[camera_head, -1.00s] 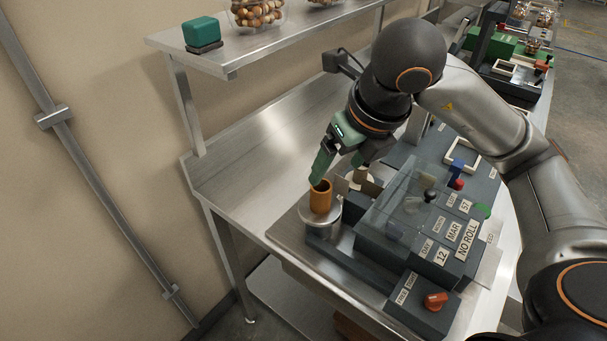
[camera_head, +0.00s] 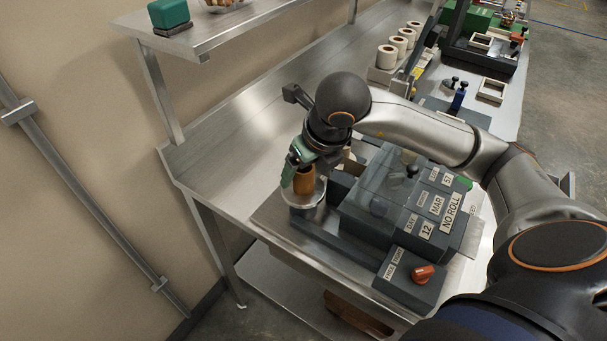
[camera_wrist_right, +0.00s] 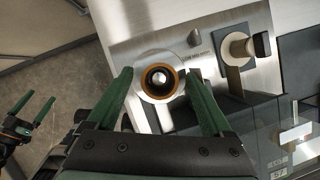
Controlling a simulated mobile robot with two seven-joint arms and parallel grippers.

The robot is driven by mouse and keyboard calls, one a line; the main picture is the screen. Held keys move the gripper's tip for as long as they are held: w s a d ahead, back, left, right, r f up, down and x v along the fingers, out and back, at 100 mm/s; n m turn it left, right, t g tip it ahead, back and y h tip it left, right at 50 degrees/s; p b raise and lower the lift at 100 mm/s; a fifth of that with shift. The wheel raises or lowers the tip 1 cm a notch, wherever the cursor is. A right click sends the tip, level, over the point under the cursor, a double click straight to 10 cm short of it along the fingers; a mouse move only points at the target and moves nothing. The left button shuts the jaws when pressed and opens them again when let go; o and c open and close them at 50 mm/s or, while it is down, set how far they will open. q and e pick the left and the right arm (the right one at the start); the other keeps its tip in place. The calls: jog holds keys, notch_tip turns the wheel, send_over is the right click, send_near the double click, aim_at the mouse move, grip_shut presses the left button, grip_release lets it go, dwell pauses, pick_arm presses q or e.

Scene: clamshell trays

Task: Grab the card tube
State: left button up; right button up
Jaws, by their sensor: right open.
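The card tube (camera_head: 304,182) is a short orange-brown tube standing upright on a round metal holder (camera_head: 307,200) at the near left of the labelled machine. The right wrist view looks down into the tube (camera_wrist_right: 147,84), with a metal spindle inside it. My right gripper (camera_head: 298,172) is open, its green fingers on either side of the tube; in the wrist view a gap shows beside it. One finger is mostly hidden in the head view. My left gripper (camera_wrist_right: 38,98) shows only at the wrist view's left edge, its green fingers apart, far from the tube.
The dark machine (camera_head: 400,215) with a clear cover and a "NO ROLL" label stands close to the right. An orange knob (camera_head: 423,274) is on its near box. White rolls (camera_head: 387,57) stand farther back. The bench (camera_head: 235,150) left of the tube is bare.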

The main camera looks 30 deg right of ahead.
jog(key=shift+w+f, duration=0.2)
jog(key=shift+f, duration=0.35)
grip_shut()
